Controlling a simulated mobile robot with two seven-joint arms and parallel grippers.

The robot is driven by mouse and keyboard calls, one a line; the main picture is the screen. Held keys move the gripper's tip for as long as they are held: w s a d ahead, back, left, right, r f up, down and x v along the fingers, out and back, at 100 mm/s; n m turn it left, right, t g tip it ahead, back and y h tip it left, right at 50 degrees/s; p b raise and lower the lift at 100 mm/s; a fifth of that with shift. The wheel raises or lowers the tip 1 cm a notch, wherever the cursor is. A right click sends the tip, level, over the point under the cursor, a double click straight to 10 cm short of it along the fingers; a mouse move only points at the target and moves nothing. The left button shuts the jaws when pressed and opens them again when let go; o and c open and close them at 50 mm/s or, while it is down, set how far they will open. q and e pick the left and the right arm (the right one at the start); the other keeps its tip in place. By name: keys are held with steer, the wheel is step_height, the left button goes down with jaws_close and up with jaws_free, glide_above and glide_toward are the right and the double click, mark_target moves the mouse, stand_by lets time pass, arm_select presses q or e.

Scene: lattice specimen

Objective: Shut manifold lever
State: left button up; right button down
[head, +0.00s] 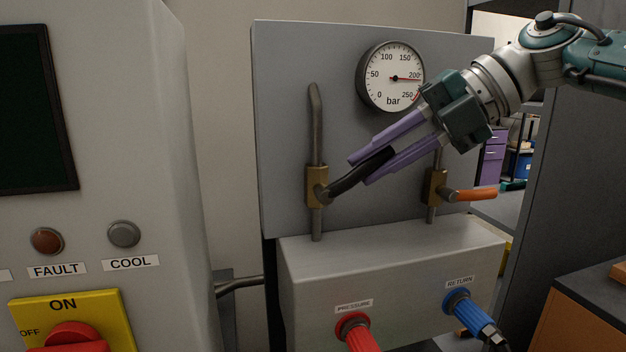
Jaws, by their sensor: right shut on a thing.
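A black-handled lever (343,184) sits on the left brass valve (316,187) of the grey panel. It slants up to the right from the valve. My right gripper (360,171) comes in from the upper right, with its purple fingers shut on the black lever, one on each side of it. A second lever with an orange handle (472,195) sits on the right brass valve (436,187) and points right, roughly level. The right gripper's fingers hide part of the pipe above this valve. My left gripper is not in view.
A pressure gauge (390,76) above reads near 200 bar. Below, a grey box carries a red PRESSURE connector (356,330) and a blue RETURN connector (464,304). A cabinet (175,150) with a yellow switch plate (110,308) stands at left.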

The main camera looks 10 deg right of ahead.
steer(key=f+y+b, duration=0.1)
steer(key=y+b, duration=0.1)
steer(key=b, duration=0.2)
steer(key=d+f+m+y+b, duration=0.1)
steer(key=f+y+b, duration=0.1)
steer(key=b, duration=0.2)
steer(key=shift+d+f+t, duration=0.15)
steer(key=shift+f+t, duration=0.05)
steer(key=shift+t, duration=0.1)
steer(key=shift+y+b, duration=0.5)
steer(key=shift+b, duration=0.4)
steer(key=c, duration=0.8)
jaws_free()
steer(key=shift+b+v, duration=1.35)
steer(key=shift+v, duration=3.6)
steer(key=shift+c, duration=0.2)
